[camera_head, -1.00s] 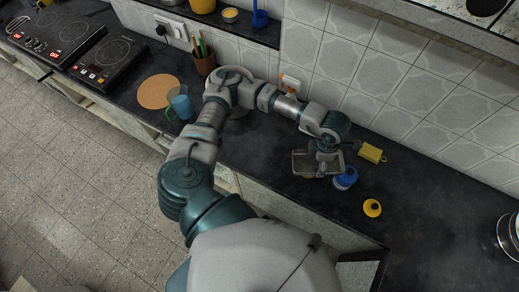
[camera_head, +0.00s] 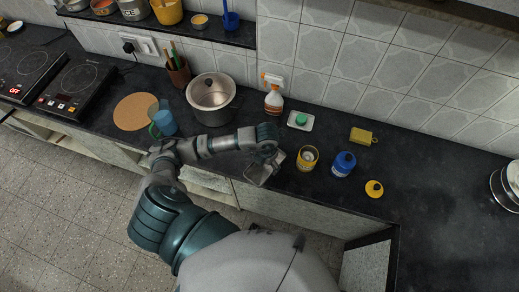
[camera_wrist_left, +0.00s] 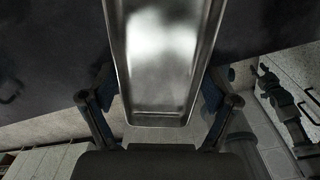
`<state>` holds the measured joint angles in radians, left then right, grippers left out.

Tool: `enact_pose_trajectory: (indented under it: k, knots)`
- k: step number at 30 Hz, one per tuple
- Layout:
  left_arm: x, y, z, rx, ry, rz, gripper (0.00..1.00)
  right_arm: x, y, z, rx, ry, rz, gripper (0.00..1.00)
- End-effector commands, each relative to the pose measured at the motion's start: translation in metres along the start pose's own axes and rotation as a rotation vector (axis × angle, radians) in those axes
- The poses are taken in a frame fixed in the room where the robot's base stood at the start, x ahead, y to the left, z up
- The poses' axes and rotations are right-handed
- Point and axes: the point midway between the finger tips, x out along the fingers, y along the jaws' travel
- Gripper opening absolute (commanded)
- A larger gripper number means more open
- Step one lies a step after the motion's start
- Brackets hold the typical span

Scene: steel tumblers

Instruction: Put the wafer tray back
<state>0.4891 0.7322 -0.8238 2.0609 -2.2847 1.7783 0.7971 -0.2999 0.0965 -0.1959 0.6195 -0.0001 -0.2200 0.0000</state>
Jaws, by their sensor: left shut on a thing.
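The wafer tray (camera_head: 256,173) is a shallow rectangular steel tray. My left gripper (camera_head: 270,157) is shut on it near the front edge of the dark counter. In the head view the tray looks tilted, and the gripper hides part of it. In the left wrist view the shiny tray (camera_wrist_left: 165,60) fills the space between the two fingers of my left gripper (camera_wrist_left: 158,88). It looks empty there. I cannot tell whether its underside touches the counter.
Behind are a steel pot (camera_head: 211,98), a spray bottle (camera_head: 273,101), a dish with green soap (camera_head: 300,120) and a yellow sponge (camera_head: 362,136). The right counter is mostly clear.

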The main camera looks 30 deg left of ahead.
Motion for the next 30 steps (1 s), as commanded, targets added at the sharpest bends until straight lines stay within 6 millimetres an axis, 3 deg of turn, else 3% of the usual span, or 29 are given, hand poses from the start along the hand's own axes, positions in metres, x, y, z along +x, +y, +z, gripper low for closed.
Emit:
enact_pose_trajectory:
  k: [3,9,14,22,30]
  knots:
    - [0.002,0.029,0.02,-0.005,0.001,0.002,0.44,-0.005,-0.006,-0.003,0.003,0.004,-0.007,0.4]
    - [0.005,0.057,0.045,-0.001,0.001,0.004,0.44,-0.008,-0.025,-0.008,0.006,0.01,-0.029,0.4]
    - [0.008,0.061,0.05,0.002,0.001,0.004,0.44,-0.009,-0.024,-0.008,0.003,0.01,-0.028,0.4]
    - [0.042,0.065,0.05,0.003,0.001,0.001,0.44,-0.013,-0.007,-0.005,0.001,0.006,-0.008,0.4]
    - [0.044,0.067,0.049,0.003,0.0,0.0,0.44,-0.011,-0.003,-0.004,0.001,0.004,-0.004,0.4]
